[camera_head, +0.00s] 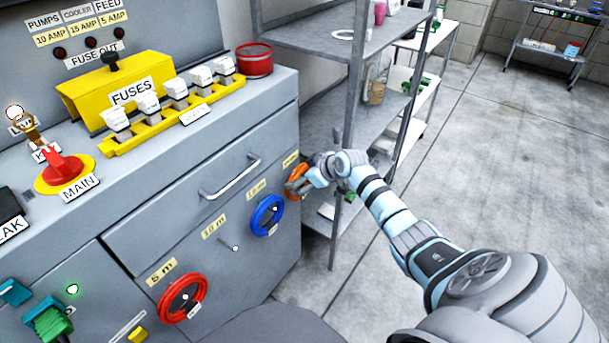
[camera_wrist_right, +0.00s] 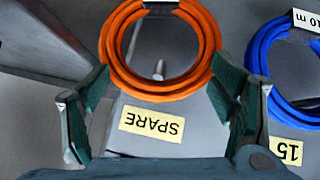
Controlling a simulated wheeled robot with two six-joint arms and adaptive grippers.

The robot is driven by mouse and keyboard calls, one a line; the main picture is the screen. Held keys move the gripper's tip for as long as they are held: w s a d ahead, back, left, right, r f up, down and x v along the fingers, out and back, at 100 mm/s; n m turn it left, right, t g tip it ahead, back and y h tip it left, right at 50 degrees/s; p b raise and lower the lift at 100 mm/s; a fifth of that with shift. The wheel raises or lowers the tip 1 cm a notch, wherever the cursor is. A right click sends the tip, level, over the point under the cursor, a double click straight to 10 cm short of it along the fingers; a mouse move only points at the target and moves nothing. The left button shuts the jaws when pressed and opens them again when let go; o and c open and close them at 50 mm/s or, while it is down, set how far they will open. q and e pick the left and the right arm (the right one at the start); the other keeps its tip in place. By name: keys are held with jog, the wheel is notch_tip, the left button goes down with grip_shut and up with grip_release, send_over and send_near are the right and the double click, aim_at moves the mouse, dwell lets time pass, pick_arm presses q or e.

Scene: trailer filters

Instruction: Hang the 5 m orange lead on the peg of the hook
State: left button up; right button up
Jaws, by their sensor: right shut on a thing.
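The orange lead (camera_head: 296,181) is a round coil at the right end of the grey cabinet front, under the SPARE label (camera_head: 291,160). My right gripper (camera_head: 308,182) is shut on it. In the right wrist view the fingers (camera_wrist_right: 160,84) stand at either side of the orange coil (camera_wrist_right: 160,90), and a peg (camera_wrist_right: 158,70) shows through its middle. I cannot tell whether the coil rests on that peg. An empty peg (camera_head: 235,248) sits under the 10 m label (camera_head: 213,226). A red coil (camera_head: 182,299) hangs under the 5 m label (camera_head: 162,272). My left gripper is out of view.
A blue coil (camera_head: 267,216) tagged 10 m hangs under the 15 m label (camera_head: 257,189). A drawer handle (camera_head: 230,178) juts out above the pegs. A metal shelf rack (camera_head: 335,215) stands close to the right of the cabinet. The floor further right is clear.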

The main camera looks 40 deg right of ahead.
jog(key=o, duration=1.8)
jog(key=shift+c, duration=0.2)
